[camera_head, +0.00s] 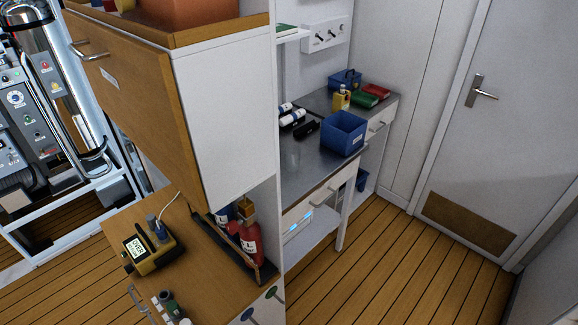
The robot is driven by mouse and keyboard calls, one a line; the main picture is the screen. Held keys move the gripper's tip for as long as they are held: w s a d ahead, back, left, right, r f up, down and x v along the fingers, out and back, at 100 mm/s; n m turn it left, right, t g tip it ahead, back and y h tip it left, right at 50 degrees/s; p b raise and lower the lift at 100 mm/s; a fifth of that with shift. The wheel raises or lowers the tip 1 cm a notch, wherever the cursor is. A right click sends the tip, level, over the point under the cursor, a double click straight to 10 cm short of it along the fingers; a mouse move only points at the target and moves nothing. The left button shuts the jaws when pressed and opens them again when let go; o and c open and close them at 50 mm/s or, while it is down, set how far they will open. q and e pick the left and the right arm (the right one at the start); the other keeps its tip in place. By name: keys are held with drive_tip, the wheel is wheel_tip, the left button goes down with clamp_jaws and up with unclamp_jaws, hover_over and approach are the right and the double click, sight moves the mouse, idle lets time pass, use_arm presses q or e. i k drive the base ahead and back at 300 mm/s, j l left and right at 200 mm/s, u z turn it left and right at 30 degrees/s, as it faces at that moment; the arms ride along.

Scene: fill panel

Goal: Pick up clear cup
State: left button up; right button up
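I cannot make out a clear cup in the head view. Small dark green and white items (168,303) stand at the front of the wooden counter (205,285), partly cut off by the bottom edge; I cannot tell what they are. Neither of my grippers is in view.
A yellow device (150,252) and red bottles (250,240) stand on the wooden counter below a white cabinet (225,110). A metal-topped desk (300,172) behind holds a blue bin (343,133). A closed door (500,130) is at right. The wooden floor (400,265) before it is clear.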

sight(291, 153)
drive_tip(key=i+l+u, duration=0.1)
drive_tip(key=i+l, duration=0.15)
drive_tip(key=i+l+u, duration=0.1)
drive_tip(key=i+l, duration=0.15)
drive_tip(key=l, duration=0.15)
drive_tip(key=i+l+u, duration=0.1)
drive_tip(key=i+l, duration=0.15)
drive_tip(key=i+l+u, duration=0.1)
drive_tip(key=l, duration=0.35)
drive_tip(key=i+l+u, duration=0.1)
drive_tip(key=i+l, duration=0.2)
drive_tip(key=l, duration=0.1)
